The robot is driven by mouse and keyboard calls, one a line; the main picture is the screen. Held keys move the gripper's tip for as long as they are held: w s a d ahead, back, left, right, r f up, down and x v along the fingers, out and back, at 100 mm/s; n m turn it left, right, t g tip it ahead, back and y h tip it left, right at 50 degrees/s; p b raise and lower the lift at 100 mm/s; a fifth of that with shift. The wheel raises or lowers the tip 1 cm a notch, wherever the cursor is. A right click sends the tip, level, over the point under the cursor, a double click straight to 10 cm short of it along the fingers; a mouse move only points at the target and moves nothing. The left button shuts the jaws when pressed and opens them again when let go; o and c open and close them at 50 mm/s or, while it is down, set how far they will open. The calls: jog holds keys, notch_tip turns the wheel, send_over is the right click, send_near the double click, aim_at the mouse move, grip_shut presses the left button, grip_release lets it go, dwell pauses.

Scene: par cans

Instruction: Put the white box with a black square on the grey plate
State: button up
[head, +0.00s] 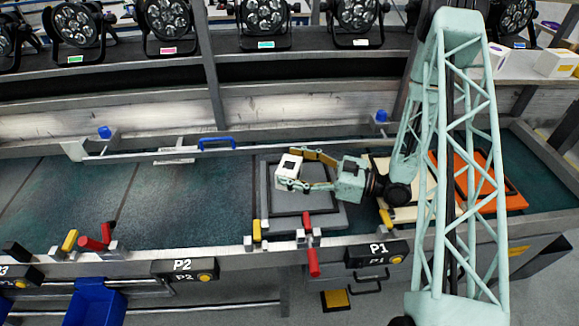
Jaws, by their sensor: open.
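The white box with a black square (288,168) is in the head view, at or just above the grey plate (335,218). The plate has a dark square outline and lies on the dark green bench top. My gripper (302,172) reaches in from the right, with one finger behind the box and one in front of it. The gripper is open around the box. I cannot tell whether the box rests on the plate or whether a finger touches it.
An orange plate (460,178) and a cream plate (400,213) lie to the right, partly behind my arm. Red clamps (310,245) and a yellow clamp (257,231) line the front edge. A rail with a blue handle (216,141) runs behind. The bench left is clear.

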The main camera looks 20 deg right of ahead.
jog(key=shift+p+v, duration=0.65)
jog(key=shift+v, duration=2.95)
